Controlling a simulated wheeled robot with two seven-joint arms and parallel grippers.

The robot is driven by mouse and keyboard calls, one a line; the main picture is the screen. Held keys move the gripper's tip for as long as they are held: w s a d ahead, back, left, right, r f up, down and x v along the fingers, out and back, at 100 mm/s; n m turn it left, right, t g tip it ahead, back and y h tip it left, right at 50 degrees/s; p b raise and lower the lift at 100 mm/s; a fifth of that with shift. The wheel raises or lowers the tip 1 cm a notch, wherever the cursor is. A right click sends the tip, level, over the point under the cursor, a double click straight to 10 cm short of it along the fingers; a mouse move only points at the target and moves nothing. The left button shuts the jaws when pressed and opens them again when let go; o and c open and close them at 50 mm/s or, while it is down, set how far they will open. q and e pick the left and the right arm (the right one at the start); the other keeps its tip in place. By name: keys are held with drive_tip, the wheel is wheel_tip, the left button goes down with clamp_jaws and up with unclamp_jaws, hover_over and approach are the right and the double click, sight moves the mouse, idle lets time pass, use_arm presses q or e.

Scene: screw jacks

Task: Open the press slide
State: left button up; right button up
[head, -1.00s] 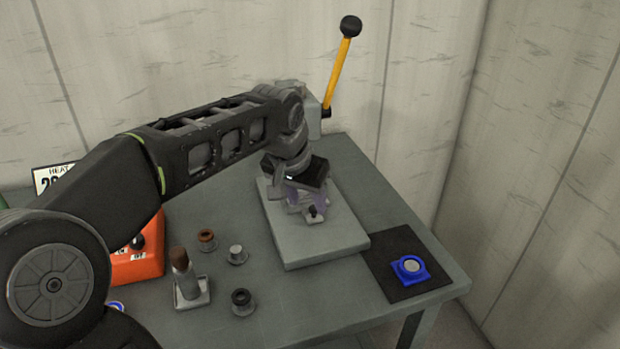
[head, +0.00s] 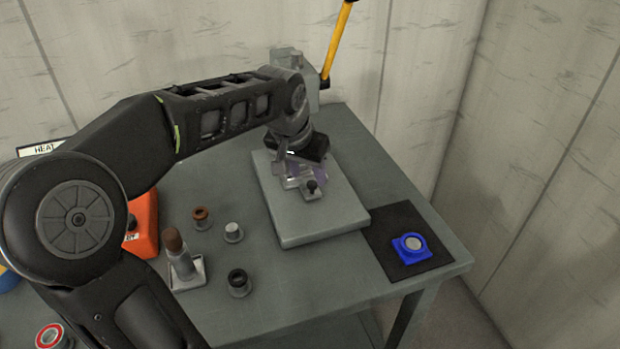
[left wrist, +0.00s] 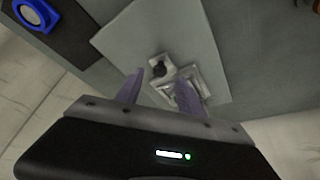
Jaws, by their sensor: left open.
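The press has a light grey base plate (head: 335,220) on the table and a grey body (head: 285,57) behind my arm. Its yellow lever (head: 338,45) rises at the back right. The slide (head: 306,193), a small metal piece with a dark knob, sits on the plate; in the left wrist view the knob (left wrist: 158,66) shows just beyond the fingers. My left gripper (head: 294,172) is over the slide from behind. Its two purple fingers (left wrist: 158,88) are apart, one beside the knob and one over the metal slide; contact cannot be told. My right gripper is out of view.
A black mat (head: 432,262) with a blue fixture (head: 410,247) lies at the right table edge. Several small parts stand left of the press, including a brown-topped post (head: 177,253) and a black-topped piece (head: 239,282). An orange box (head: 143,224) is partly behind my arm.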

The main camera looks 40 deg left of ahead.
sight(312, 184)
use_arm(q)
drive_tip(key=shift+x, duration=1.85)
drive_tip(key=shift+c, duration=0.2)
clamp_jaws()
